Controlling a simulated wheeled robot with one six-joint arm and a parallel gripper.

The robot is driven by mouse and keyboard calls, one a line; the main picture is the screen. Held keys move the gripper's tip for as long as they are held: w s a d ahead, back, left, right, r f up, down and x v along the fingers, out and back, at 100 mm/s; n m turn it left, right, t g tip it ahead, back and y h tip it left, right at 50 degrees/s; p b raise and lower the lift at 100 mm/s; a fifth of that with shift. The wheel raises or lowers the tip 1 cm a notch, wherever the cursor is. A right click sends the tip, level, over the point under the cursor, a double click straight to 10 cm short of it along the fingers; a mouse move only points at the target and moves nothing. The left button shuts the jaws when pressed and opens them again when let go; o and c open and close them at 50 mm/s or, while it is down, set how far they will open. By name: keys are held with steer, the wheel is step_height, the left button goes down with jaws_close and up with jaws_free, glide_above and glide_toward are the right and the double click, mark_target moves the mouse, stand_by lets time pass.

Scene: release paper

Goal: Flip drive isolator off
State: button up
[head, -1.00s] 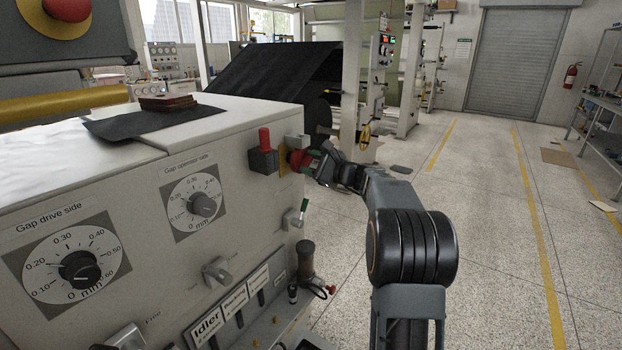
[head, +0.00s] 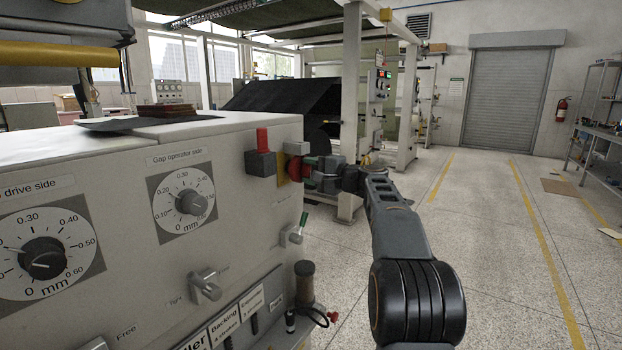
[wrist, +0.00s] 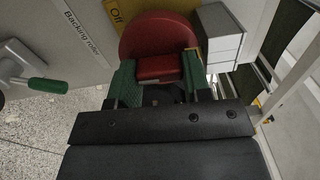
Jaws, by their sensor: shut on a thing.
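The isolator is a round red knob with a raised red grip bar (wrist: 158,66), on a yellow plate (wrist: 122,14) with the word "Off" readable in the wrist view. In the head view the red knob (head: 297,171) sits at the right end of the pale machine cabinet, partly hidden by my gripper. My gripper (head: 320,172) reaches it from the right. In the wrist view its green-padded fingers (wrist: 158,84) are shut on the red grip bar, one on each side.
A dark box with a red top (head: 262,152) is left of the knob. A green-handled lever (head: 298,230) is below it; the wrist view also shows this lever (wrist: 42,84). Two gap dials (head: 184,198) are on the cabinet face. Open floor (head: 480,240) lies to the right.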

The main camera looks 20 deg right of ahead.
steer(key=shift+n, duration=0.3)
stand_by(0.4)
steer(key=o, duration=0.9)
steer(key=shift+d, duration=0.1)
